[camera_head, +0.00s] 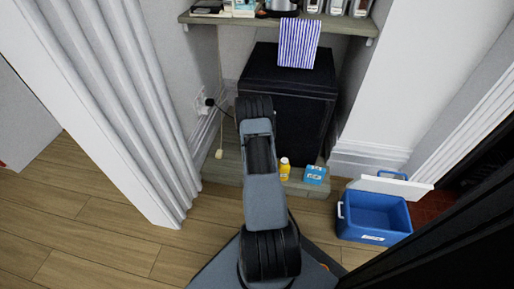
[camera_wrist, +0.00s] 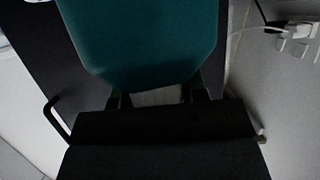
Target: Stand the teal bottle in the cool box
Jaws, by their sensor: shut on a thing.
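The teal bottle (camera_wrist: 140,40) fills the upper middle of the wrist view, close to the camera. My gripper (camera_wrist: 158,97) is shut on it; the fingers show at its near end. In the head view my own arm hides the gripper and the bottle. The blue cool box (camera_head: 372,238) stands on the floor at the right of the head view, open at the top. Its inside looks empty. Its white lid (camera_head: 390,185) is tipped back behind the opening.
A black mini fridge (camera_head: 303,125) stands in an alcove, a striped cloth (camera_head: 299,43) over its top edge. A yellow bottle (camera_head: 284,168) and a blue carton (camera_head: 314,175) stand in front. A shelf (camera_head: 340,22) runs above. Wooden floor (camera_head: 90,235) is clear at left.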

